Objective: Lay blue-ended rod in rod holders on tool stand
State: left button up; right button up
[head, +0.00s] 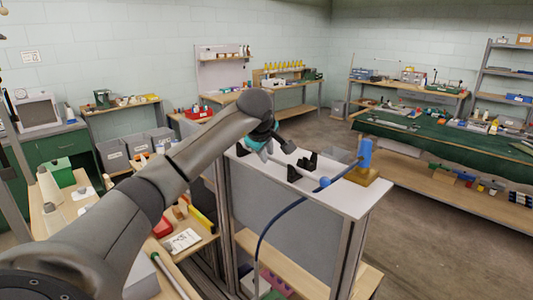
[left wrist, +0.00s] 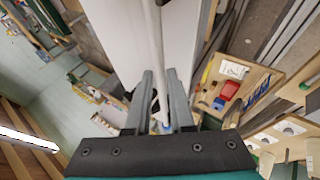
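The pale blue-ended rod (head: 306,175) slants over the white top of the tool stand (head: 350,201), with a blue ball end at its right. My left gripper (head: 274,140) reaches over the stand's far left part, partly hidden by my arm. In the left wrist view, the fingers of the left gripper (left wrist: 159,74) close in on both sides of the rod (left wrist: 153,28). A blue end shows beyond the fingers. Black rod holders (head: 309,162) stand on the top close to the rod. I cannot tell whether the rod touches them. My right gripper is not in view.
A blue post (head: 365,152) on a wooden block stands at the stand's right end, with a blue cable (head: 275,220) curving down from it. A green workbench (head: 430,140) is at the right. A cluttered wooden table (head: 190,242) is at the left. The floor between is clear.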

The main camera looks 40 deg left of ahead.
pick_arm(q)
jog(key=o, duration=0.4)
jog(key=shift+s+d+r, duration=0.15)
jog(key=shift+s+r, duration=0.15)
jog(key=shift+r, duration=0.2)
jog(key=b+v, duration=0.1)
jog(key=v, duration=1.3)
